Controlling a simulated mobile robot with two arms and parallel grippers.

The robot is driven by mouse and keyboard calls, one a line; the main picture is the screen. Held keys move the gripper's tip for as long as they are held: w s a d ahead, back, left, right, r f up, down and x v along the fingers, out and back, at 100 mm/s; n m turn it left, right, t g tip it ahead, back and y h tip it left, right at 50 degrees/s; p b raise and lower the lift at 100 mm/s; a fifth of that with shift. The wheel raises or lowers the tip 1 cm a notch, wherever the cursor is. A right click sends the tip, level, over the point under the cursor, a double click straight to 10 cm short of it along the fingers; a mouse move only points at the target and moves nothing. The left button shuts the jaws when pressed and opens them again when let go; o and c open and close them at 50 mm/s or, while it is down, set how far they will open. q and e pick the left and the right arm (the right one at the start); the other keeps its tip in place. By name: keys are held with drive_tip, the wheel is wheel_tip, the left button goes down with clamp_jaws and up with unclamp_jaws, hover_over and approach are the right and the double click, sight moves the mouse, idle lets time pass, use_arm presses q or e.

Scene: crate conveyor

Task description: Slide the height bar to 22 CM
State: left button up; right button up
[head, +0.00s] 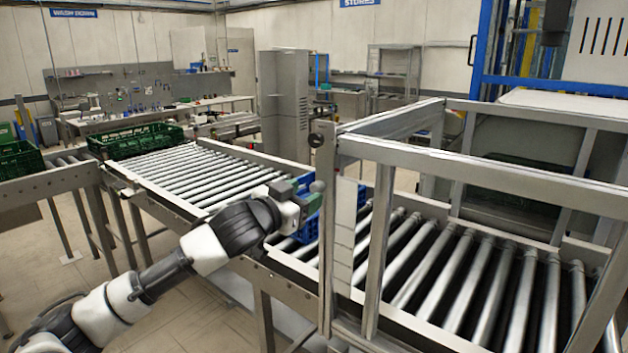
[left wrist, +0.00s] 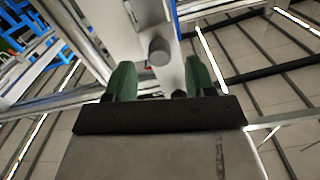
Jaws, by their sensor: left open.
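A metal gate frame stands over the roller conveyor, with a pale upright plate (head: 343,235) on its near post. A round grey knob (head: 318,187) sits beside this post, at the tip of my left gripper (head: 306,198). In the left wrist view the knob (left wrist: 159,52) sticks out from a pale plate (left wrist: 145,15), ahead of and between the two green fingers of my left gripper (left wrist: 159,80). The fingers are apart, with nothing between their tips that I can see clearly. I cannot read any height marks. My right gripper is not in view.
A blue crate (head: 302,232) is on the rollers behind my left gripper, partly hidden. A green crate (head: 135,141) stands at the conveyor's far left end. A dark round knob (head: 316,140) sits high on the near post. Rollers (head: 440,270) right of the post are bare.

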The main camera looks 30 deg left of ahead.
sight(314, 191)
use_arm(q)
drive_tip(key=shift+w+d+p, duration=0.2)
drive_tip(key=shift+w+p, duration=0.4)
drive_tip(key=shift+w, duration=1.35)
drive_tip(key=shift+c, duration=0.5)
drive_tip(key=shift+f, duration=0.1)
clamp_jaws()
